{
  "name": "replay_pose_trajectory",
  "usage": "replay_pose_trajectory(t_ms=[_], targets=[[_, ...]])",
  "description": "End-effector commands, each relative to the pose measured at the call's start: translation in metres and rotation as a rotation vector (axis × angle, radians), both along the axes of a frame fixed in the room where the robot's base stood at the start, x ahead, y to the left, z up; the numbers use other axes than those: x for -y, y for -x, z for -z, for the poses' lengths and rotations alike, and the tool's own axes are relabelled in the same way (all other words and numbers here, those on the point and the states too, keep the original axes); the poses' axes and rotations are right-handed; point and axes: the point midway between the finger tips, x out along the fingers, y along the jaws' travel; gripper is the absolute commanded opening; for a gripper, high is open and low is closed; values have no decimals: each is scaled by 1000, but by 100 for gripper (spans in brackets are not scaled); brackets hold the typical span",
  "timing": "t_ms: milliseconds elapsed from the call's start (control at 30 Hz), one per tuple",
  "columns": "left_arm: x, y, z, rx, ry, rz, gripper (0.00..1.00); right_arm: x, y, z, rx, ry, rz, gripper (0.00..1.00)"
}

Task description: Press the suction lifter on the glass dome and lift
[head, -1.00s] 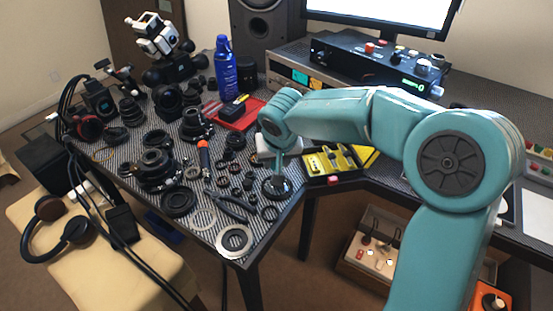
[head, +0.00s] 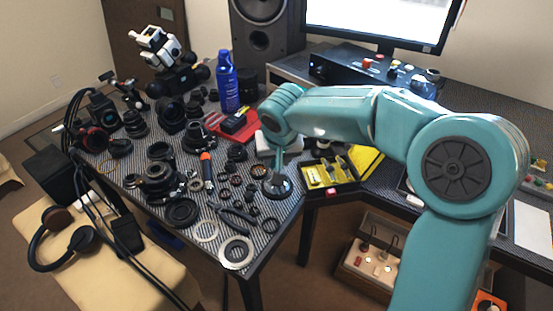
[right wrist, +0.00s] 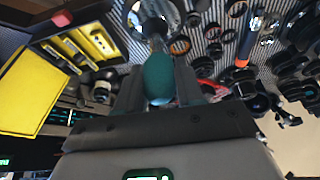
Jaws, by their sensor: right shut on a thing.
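The glass dome (head: 277,188) is a dark, shiny round piece at the right part of the striped mat, near the desk's front corner. It also shows at the top of the right wrist view (right wrist: 136,18). My right gripper (right wrist: 160,82) is shut on the teal handle of the suction lifter (right wrist: 159,72). The lifter's narrow stem points down to the dome, and its lower end appears to be at the dome's top. Whether the cup is sealed on the glass, or the dome is off the mat, I cannot tell. My left gripper is not in view.
A yellow-and-black tool tray (head: 330,172) stands just right of the dome. Pliers (head: 237,212), lens rings (head: 237,252) and an orange-handled screwdriver (head: 206,168) lie to its left. A blue bottle (head: 228,85) and red tray (head: 222,124) are behind.

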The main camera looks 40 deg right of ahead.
Motion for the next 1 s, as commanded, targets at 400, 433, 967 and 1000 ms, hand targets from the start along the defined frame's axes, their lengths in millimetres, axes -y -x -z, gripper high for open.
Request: replay_pose_trajectory(t_ms=[400,433,967,1000], targets=[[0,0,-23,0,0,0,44,0,0,-31,3,1,1,10],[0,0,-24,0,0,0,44,0,0,-33,3,1,1,10],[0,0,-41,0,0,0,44,0,0,-56,1,0,1,10],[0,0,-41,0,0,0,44,0,0,-56,1,0,1,10]])
